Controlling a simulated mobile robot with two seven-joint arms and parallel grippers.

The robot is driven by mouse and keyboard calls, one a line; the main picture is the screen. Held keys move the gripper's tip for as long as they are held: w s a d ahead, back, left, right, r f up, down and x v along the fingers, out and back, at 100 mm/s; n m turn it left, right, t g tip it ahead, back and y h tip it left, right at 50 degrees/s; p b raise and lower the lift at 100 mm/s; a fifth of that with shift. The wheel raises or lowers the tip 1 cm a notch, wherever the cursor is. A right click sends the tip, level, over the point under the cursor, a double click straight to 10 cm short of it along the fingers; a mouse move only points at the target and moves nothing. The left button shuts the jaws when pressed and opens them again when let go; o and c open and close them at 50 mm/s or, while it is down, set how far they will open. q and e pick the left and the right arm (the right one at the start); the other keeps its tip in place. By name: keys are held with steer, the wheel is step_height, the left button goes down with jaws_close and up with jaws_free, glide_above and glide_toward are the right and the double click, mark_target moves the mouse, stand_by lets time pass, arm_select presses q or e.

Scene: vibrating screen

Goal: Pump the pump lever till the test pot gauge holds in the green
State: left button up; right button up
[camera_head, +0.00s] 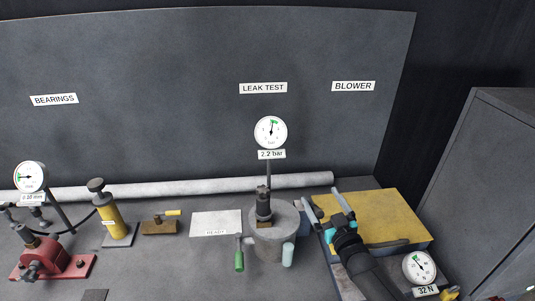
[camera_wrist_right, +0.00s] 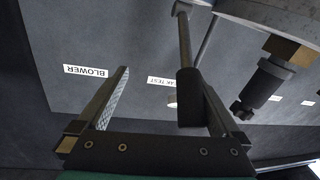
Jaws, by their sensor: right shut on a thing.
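The test pot (camera_head: 273,240) is a grey cylinder with a dark fitting on top, under the LEAK TEST label. Its gauge (camera_head: 270,132) stands on a post behind it; the needle points nearly straight up, at or close to the small green band, and the plate below reads 2.2 bar. My right gripper (camera_head: 328,208) is just right of the pot. My left gripper is not in view.
A yellow panel (camera_head: 375,217) lies right of the pot, under my right arm. A 32 N gauge (camera_head: 419,267) stands at lower right. A grey pipe (camera_head: 160,190) runs along the back.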

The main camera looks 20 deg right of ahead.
steer(key=d, duration=0.1)
steer(key=s+d, duration=0.1)
steer(key=shift+s+d+f+h, duration=0.1)
steer(key=shift+d+f+h, duration=0.1)
steer(key=shift+d+h, duration=0.15)
steer(key=c, duration=0.3)
steer(key=shift+s+p, duration=0.3)
steer(key=shift+p, duration=0.2)
steer(key=shift+c, duration=0.5)
steer(key=s+p, duration=0.2)
steer(key=s, duration=0.3)
steer(key=shift+a, duration=0.1)
steer(key=s+a+y, duration=0.1)
steer(key=s+a, duration=0.3)
steer(key=s, duration=1)
steer(key=shift+s+a+f, duration=0.15)
steer(key=shift+s+f, duration=0.1)
steer(key=shift+f, duration=0.1)
